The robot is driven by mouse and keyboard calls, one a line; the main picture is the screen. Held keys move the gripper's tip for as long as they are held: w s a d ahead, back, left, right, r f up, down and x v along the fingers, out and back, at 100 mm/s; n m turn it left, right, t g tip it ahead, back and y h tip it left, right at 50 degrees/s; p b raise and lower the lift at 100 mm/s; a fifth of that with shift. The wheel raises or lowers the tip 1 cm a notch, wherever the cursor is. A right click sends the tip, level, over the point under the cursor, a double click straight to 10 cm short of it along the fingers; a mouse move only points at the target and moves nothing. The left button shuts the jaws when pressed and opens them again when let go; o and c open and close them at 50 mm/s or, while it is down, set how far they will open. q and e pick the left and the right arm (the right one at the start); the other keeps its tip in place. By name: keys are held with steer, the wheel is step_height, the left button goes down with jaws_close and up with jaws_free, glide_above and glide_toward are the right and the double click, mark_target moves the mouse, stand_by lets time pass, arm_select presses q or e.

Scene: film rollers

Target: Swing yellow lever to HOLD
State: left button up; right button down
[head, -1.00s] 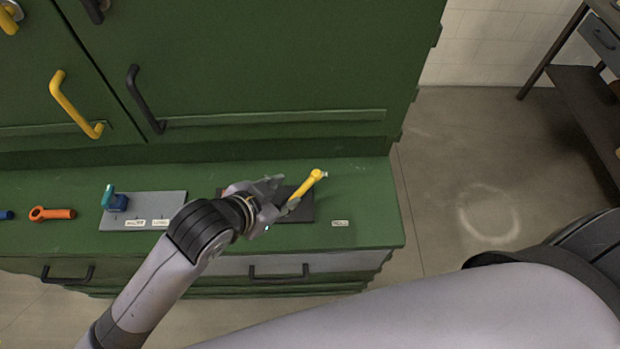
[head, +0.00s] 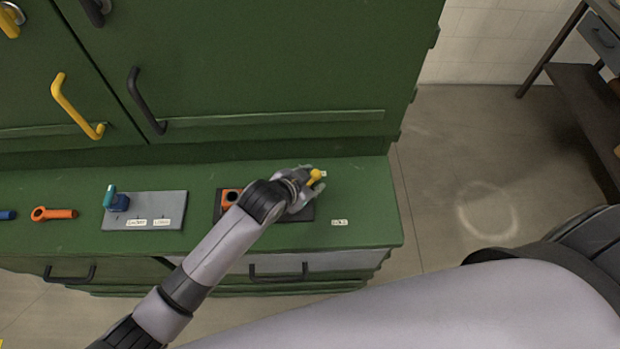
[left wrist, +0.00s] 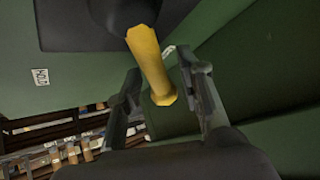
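The yellow lever (head: 316,177) shows only its end in the head view; my left gripper hides the rest. In the left wrist view the lever (left wrist: 150,65) reaches from a dark base to between the fingers. My left gripper (head: 306,190) is at the lever's free end. Its fingers (left wrist: 163,92) stand apart on either side of the lever, with visible gaps. The dark plate (head: 300,214) lies below. A small white label (head: 340,222) sits right of the plate; it also shows in the left wrist view (left wrist: 40,77). My right gripper is out of view.
The green cabinet (head: 260,60) rises behind the ledge.

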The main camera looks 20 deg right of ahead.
arm_select(q)
steer(key=shift+c, duration=0.5)
jaws_close()
